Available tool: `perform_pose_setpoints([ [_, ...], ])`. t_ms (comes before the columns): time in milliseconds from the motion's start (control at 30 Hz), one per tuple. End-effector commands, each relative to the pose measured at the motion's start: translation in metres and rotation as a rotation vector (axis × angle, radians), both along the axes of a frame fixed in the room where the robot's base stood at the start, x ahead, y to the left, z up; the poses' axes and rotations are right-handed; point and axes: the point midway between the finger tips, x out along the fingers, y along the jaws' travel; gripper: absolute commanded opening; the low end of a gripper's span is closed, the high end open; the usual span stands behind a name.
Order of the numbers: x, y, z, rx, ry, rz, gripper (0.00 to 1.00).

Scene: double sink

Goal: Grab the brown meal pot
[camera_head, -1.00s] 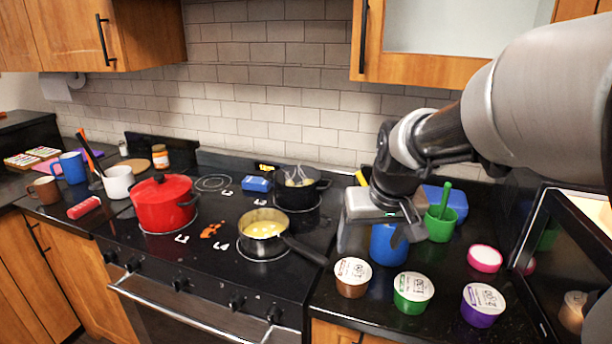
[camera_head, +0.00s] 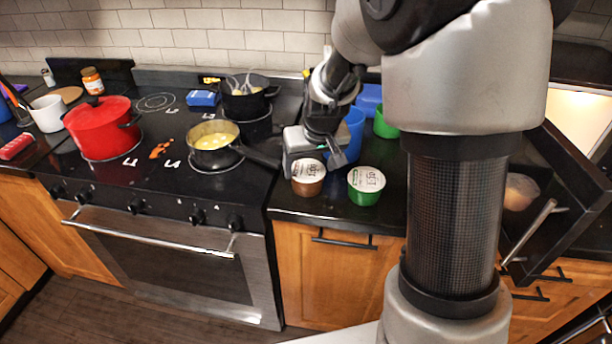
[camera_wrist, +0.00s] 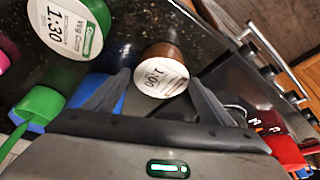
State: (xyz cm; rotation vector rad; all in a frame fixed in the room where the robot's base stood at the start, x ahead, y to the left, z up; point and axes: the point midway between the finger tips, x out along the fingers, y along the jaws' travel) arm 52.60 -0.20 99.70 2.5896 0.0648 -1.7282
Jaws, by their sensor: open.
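The brown meal pot (camera_head: 308,180) is a small brown cup with a white printed lid, standing on the black counter just right of the stove. My gripper (camera_head: 336,155) is low over the counter, beside and slightly behind the pot. In the wrist view the brown meal pot (camera_wrist: 164,70) appears between the two spread fingers of my gripper (camera_wrist: 158,84), around their tips. The gripper is open and holds nothing. I cannot tell whether a finger touches the pot.
A green meal pot (camera_head: 366,185) stands close right of the brown one. A blue cup (camera_head: 354,125) and a green cup (camera_head: 384,122) are behind. The saucepan (camera_head: 212,145) has its handle pointing towards the brown pot. My arm hides the counter's right part.

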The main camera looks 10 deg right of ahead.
Motion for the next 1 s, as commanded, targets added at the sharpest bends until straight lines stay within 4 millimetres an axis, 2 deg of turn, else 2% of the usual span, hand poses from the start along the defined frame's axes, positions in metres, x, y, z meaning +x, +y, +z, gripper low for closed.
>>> perform_pose_setpoints([
  [100,0.005,0.003,-0.02,0.001,0.005,0.0,0.76],
  [233,0.013,0.003,-0.036,0.0,0.003,0.0,0.76],
  [567,0.016,0.003,-0.042,0.0,0.0,0.001,0.76],
  [800,0.016,0.003,-0.042,0.0,0.0,0.0,0.37],
  [1000,0.016,0.003,-0.041,0.0,-0.002,0.0,0.37],
])
